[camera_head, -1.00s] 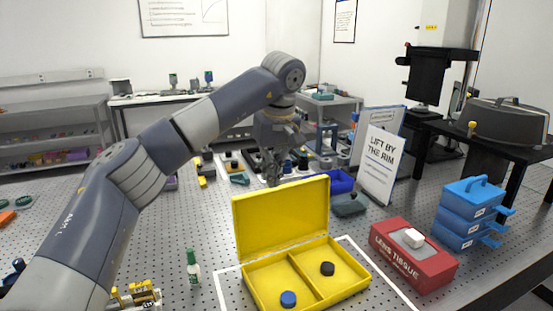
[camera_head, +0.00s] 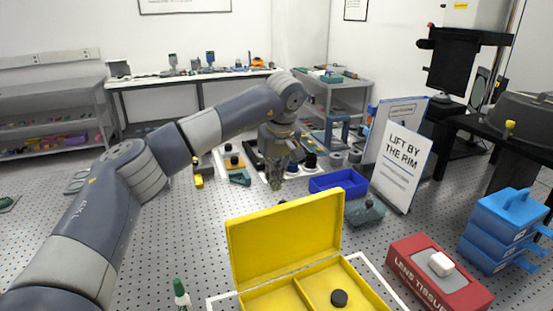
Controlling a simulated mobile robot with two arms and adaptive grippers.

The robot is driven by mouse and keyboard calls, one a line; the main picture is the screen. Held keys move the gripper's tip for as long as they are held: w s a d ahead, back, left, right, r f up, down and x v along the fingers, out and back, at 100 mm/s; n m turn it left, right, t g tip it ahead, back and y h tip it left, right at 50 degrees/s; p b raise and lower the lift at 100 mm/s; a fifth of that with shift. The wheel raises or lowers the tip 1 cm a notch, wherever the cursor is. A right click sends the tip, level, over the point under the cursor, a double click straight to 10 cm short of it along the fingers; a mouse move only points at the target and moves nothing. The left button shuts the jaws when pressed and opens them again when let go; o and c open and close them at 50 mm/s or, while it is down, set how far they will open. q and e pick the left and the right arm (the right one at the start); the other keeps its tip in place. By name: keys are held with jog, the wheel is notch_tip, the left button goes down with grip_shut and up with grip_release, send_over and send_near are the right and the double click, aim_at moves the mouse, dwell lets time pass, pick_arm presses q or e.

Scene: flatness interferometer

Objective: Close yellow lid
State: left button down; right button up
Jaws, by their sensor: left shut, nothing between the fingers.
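The yellow box stands open on the perforated table, low in the middle of the head view. Its yellow lid (camera_head: 286,240) stands nearly upright along the far edge. The yellow box base (camera_head: 318,275) has two compartments, and a black round piece (camera_head: 339,298) lies in the right one. The bottom of the box is cut off by the picture edge. My left gripper (camera_head: 275,183) is shut and empty, pointing down beyond the lid, apart from it as far as I can see. My right gripper is not in view.
A red lens tissue box (camera_head: 408,268) and blue stacked cases (camera_head: 505,228) stand to the right. A blue bin (camera_head: 340,182), a sign (camera_head: 402,165) and a grey-green lidded piece (camera_head: 365,213) are behind the lid. A green-capped bottle (camera_head: 181,293) stands front left.

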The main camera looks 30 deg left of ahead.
pick_arm(q)
jog(key=s+d+f+p, duration=0.1)
jog(key=s+d+p, duration=0.1)
jog(key=shift+d+f, duration=0.3)
jog(key=shift+f, duration=0.1)
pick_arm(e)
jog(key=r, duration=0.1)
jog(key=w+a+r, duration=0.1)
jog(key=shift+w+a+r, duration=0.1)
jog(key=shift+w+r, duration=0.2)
